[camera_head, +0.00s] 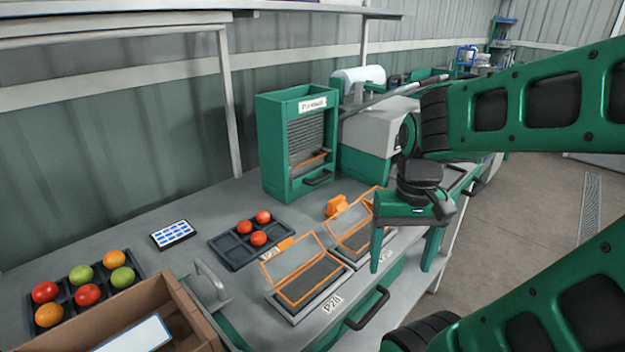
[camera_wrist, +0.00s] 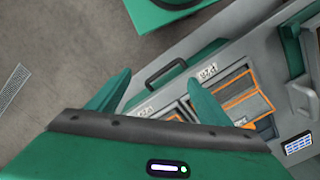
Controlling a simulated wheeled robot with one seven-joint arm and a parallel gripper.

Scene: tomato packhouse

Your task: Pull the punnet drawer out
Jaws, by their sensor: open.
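A green drawer front sits under the counter edge with a dark bar handle (camera_head: 367,310). The handle also shows in the wrist view (camera_wrist: 166,72), beyond and between my fingers. The drawer looks shut. My gripper (camera_head: 402,268) points down near the counter's front edge, open and empty, apart from the handle. Its two green fingers show in the wrist view (camera_wrist: 158,84). A green cabinet (camera_head: 297,145) stands on the counter with a label that seems to read punnets. It has slats and a dark handle (camera_head: 318,178) low on its front.
Two orange-framed hinged lids (camera_head: 292,272) (camera_head: 358,222) stand tilted up on the counter. A dark tray (camera_head: 234,252) holds red tomatoes, and another tray (camera_head: 68,283) holds mixed ones. A cardboard box (camera_head: 190,305) is at the near left. The floor (camera_head: 520,220) at right is clear.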

